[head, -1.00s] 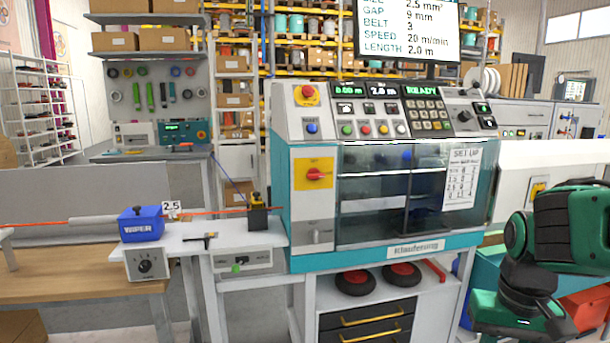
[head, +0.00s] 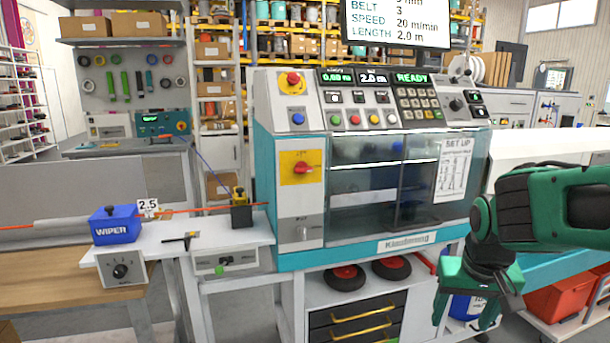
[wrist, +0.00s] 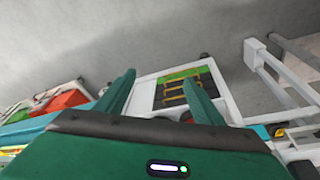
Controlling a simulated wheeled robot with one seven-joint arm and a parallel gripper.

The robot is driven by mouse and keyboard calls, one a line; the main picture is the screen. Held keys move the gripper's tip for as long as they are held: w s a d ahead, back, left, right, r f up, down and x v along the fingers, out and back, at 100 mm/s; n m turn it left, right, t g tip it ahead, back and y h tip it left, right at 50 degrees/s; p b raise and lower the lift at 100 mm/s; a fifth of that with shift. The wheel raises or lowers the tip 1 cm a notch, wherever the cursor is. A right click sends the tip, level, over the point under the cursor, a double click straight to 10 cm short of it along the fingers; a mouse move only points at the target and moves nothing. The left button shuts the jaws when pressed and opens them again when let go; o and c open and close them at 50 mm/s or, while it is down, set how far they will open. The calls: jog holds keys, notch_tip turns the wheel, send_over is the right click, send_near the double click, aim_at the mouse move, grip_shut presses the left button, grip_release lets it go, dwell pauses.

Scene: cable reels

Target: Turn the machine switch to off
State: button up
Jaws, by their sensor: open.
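The machine (head: 292,205) is a white and teal cabinet with a lit panel reading READY. Its red rotary switch (head: 303,168) sits on a yellow plate on the left of the front; its handle lies roughly level. A second, grey switch (head: 303,233) sits below it on a grey plate. My gripper (head: 464,308) is at the lower right in the head view, open and empty, fingers pointing down, well to the right of the switch and lower. In the wrist view my open fingers (wrist: 158,80) show, with the floor and a drawer unit beyond; the switch is out of that view.
A red-and-yellow emergency stop (head: 291,83) is on the top panel. A blue wiper box (head: 115,225) stands on the side shelf at the left with an orange cable through it. Drawers (head: 355,325) and red-hubbed wheels are under the machine. A red bin (head: 560,295) is at the right.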

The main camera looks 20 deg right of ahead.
jog(key=w+r+t+h, duration=0.1)
jog(key=w+r+t, duration=0.15)
jog(key=w, duration=0.75)
jog(key=n+t+y, duration=0.3)
jog(key=n+t, duration=0.3)
jog(key=t, duration=0.7)
send_near(305, 170)
jog(key=w, duration=0.8)
jog(key=shift+w, duration=0.3)
jog(key=c, duration=1)
jog(key=shift+c, duration=0.2)
